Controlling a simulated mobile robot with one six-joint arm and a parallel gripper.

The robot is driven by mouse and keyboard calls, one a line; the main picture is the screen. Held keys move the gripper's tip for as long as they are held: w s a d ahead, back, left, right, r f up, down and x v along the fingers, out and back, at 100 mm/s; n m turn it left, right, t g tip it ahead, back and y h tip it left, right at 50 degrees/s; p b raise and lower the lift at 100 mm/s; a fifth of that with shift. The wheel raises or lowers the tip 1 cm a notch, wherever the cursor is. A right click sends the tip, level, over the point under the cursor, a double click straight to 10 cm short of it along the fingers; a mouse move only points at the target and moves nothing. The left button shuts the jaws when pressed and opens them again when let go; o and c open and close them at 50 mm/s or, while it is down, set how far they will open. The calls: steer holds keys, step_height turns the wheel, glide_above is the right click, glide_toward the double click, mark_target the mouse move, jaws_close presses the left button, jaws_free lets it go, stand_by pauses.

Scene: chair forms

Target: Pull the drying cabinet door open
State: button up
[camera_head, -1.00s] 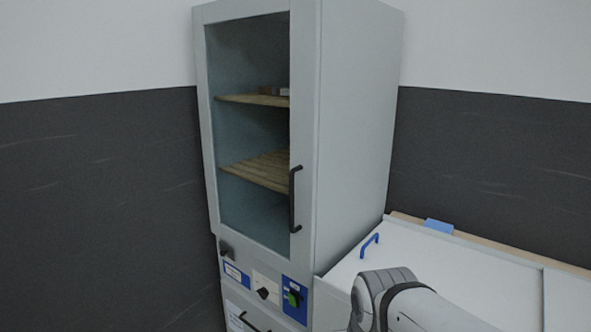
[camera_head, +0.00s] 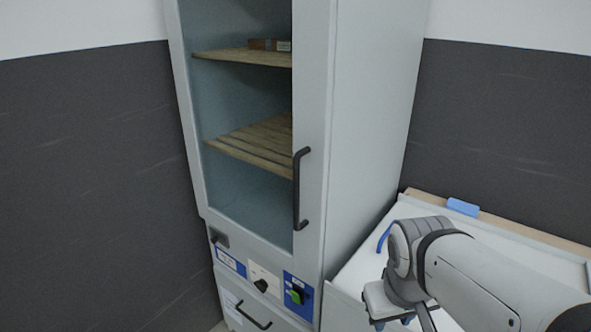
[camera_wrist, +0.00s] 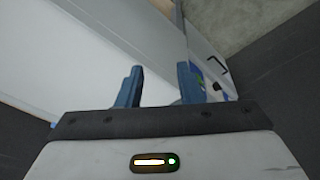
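The drying cabinet (camera_head: 370,120) is tall and pale grey, left of centre in the head view. Its glass-fronted door (camera_head: 312,100) looks shut. A black vertical bar handle (camera_head: 298,190) sits on the door's right edge. My gripper (camera_head: 393,322) is low and to the right of the handle, apart from it, and partly cut off by the frame's bottom. In the wrist view its two blue fingers (camera_wrist: 160,86) stand apart with nothing visible between them. The cabinet's lower front, with a blue panel (camera_wrist: 222,88), shows beyond the fingers there.
Below the door are a control panel with a dark knob (camera_head: 261,286) and a green switch (camera_head: 297,293), and a drawer with a black handle (camera_head: 253,316).

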steer(key=w+n+h+b, duration=0.35)
steer(key=w+n, duration=0.25)
steer(key=n, duration=0.3)
steer(key=n+t+h+b, duration=0.35)
steer(key=n+t, duration=1.05)
steer(key=n, duration=0.6)
glide_toward(295, 181)
steer(key=x, duration=1.1)
jaws_close()
